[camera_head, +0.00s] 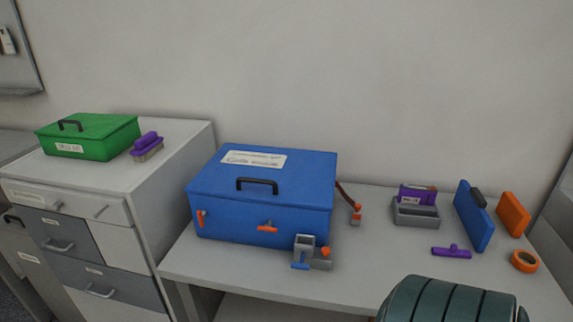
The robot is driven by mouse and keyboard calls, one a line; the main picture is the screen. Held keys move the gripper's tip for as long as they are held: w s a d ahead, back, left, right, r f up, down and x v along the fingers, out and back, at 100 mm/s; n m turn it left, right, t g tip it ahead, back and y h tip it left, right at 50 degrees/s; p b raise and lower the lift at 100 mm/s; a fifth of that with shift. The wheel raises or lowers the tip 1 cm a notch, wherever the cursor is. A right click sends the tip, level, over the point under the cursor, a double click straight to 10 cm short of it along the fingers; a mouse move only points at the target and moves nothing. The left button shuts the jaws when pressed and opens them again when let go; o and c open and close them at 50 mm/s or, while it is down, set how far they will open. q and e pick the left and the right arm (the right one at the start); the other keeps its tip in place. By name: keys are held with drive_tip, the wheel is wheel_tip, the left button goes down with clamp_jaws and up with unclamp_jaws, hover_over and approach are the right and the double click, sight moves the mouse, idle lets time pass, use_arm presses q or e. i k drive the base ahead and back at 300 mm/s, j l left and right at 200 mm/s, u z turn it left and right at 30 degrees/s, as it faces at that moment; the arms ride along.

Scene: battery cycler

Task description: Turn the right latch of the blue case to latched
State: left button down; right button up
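The blue case (262,213) stands closed on the table, with a black handle and a white label on its lid. Its right latch (267,226) is an orange lever on the front face, lying roughly horizontal. Its left latch (201,218) is an orange lever standing roughly upright. Neither of my grippers is in view, and nothing touches the latches.
A small grey fixture (304,242) with blue and orange parts stands before the case's front right corner. A dark green rounded thing (448,300) fills the bottom right. A grey holder (415,213), purple tool (452,251) and orange tape roll (525,261) lie right.

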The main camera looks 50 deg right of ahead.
sight(267, 227)
drive_tip(key=z, duration=1.45)
